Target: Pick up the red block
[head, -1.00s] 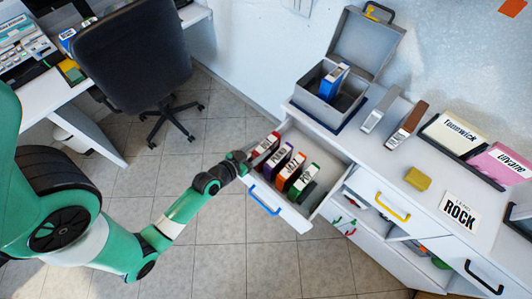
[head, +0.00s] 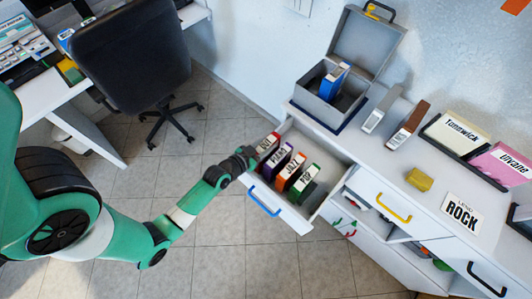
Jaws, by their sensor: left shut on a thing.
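The red block (head: 267,145) stands at the far left of a row of upright blocks in the open drawer with the blue handle. My left gripper (head: 252,154) is at the drawer's left edge, shut on the red block. The fingertips are small and partly hidden by the gripper's own body. My right gripper is not in view.
Purple (head: 278,158), orange (head: 291,171) and green (head: 304,182) blocks stand beside the red one in the drawer (head: 282,213). A grey box (head: 324,112) with its lid up holds a blue block. A grey block and a brown block stand on the cabinet top.

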